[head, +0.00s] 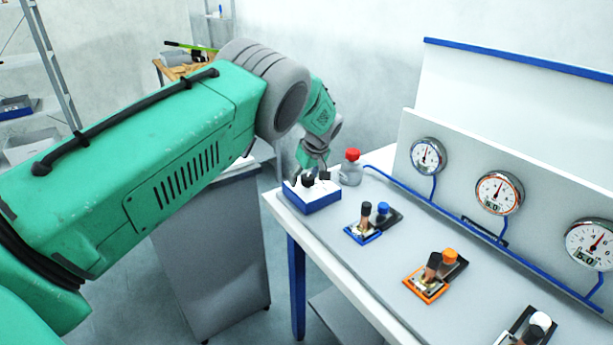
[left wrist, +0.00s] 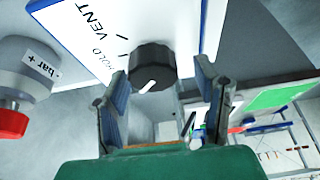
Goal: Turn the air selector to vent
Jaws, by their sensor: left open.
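The air selector is a white box with a blue base (head: 312,203) at the table's far left corner. Its black ribbed knob (left wrist: 152,66) shows a white pointer mark aimed toward the lower left in the left wrist view, not at the VENT lettering (left wrist: 88,18). A second label, apparently HOLD (left wrist: 101,65), is partly hidden by a finger. My left gripper (left wrist: 160,71) is open, with one finger on each side of the knob; I cannot tell whether they touch it. In the head view my left gripper (head: 313,170) is over the box and partly hides the knob. My right gripper is out of view.
A red-capped bottle-like part (head: 350,168) stands right beside the selector. Blue (head: 382,208), orange (head: 450,256) and white-topped (head: 541,320) fittings line the table. Gauges, including one at the left (head: 428,155), and a blue pipe run along the back panel.

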